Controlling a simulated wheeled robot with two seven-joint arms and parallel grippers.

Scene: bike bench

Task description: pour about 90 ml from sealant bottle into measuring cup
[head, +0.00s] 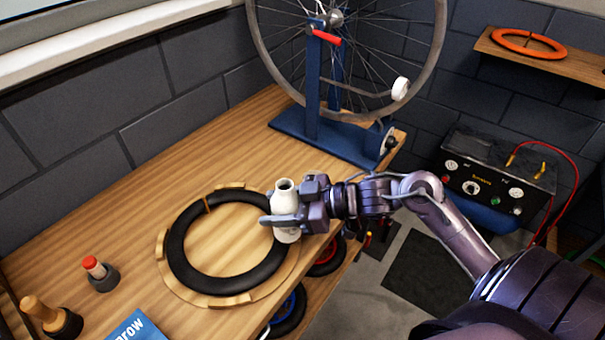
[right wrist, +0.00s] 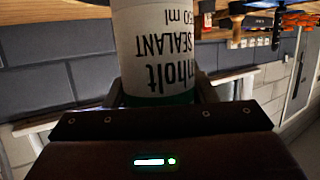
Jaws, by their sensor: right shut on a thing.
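The sealant bottle (head: 285,200) is white with an open-looking mouth at its top. It stands about upright in the head view, in front of the right edge of the tyre. My right gripper (head: 275,220) is shut around its body from the right. In the right wrist view the bottle (right wrist: 158,45) shows a label with "SEALANT", upside down in the picture, and a green band near the jaws. I cannot tell whether its base touches anything. I do not see a measuring cup in either view. My left gripper is not in view.
A black tyre (head: 181,262) lies on a round wooden board (head: 170,283) on the bench (head: 130,225). A wheel stand (head: 313,75) is behind. A red-topped object (head: 95,267), a wooden-handled tool (head: 38,310) and a blue booklet (head: 135,328) are at the front left.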

